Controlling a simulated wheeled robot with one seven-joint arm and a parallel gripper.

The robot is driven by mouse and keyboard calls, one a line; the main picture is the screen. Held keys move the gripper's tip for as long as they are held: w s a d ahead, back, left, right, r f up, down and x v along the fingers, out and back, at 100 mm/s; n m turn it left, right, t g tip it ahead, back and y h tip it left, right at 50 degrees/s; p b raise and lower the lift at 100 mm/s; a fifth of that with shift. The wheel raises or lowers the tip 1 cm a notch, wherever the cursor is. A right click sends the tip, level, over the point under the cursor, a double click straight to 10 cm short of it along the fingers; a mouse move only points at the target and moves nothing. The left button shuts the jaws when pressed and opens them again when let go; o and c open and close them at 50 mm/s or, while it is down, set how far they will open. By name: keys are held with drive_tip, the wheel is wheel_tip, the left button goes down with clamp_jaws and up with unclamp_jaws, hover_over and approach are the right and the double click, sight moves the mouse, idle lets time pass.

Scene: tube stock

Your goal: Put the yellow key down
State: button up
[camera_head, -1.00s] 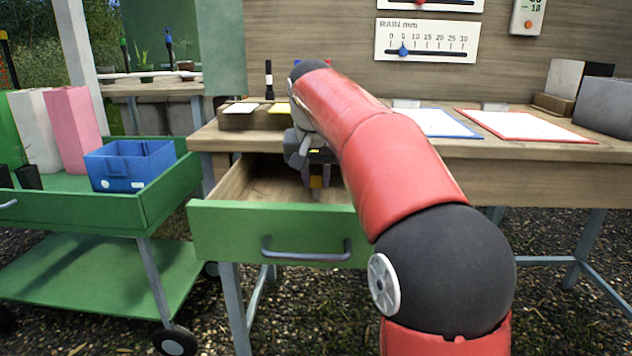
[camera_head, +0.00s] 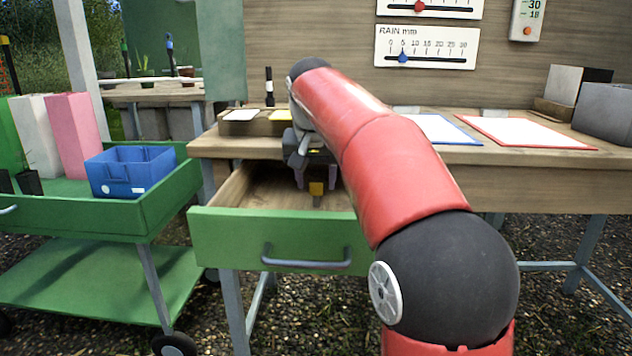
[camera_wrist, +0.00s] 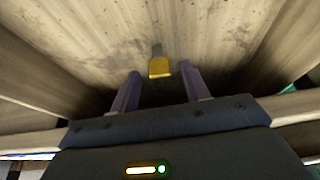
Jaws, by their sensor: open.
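The yellow key (camera_head: 316,188) is in the open green-fronted drawer (camera_head: 270,238), with its yellow head towards my gripper and a grey shaft pointing away. In the wrist view the key (camera_wrist: 160,68) lies on the bare wooden drawer floor (camera_wrist: 215,45), just beyond and between my fingertips. My gripper (camera_head: 315,180) is inside the drawer, pointing down. In the wrist view my gripper (camera_wrist: 158,72) has its two purple fingers apart, with a gap between each of them and the key. The arm hides the right part of the drawer.
The drawer's side walls stand close around my gripper, under the wooden bench top (camera_head: 510,155). A green cart (camera_head: 150,220) with a blue box (camera_head: 131,172) stands at left. Red-edged (camera_head: 520,128) and blue-edged boards lie on the bench.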

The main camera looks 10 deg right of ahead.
drive_tip(key=p+v, duration=0.2)
drive_tip(key=v, duration=0.8)
drive_tip(key=shift+r+p, duration=0.2)
drive_tip(key=shift+p, duration=0.1)
drive_tip(key=shift+s, duration=0.1)
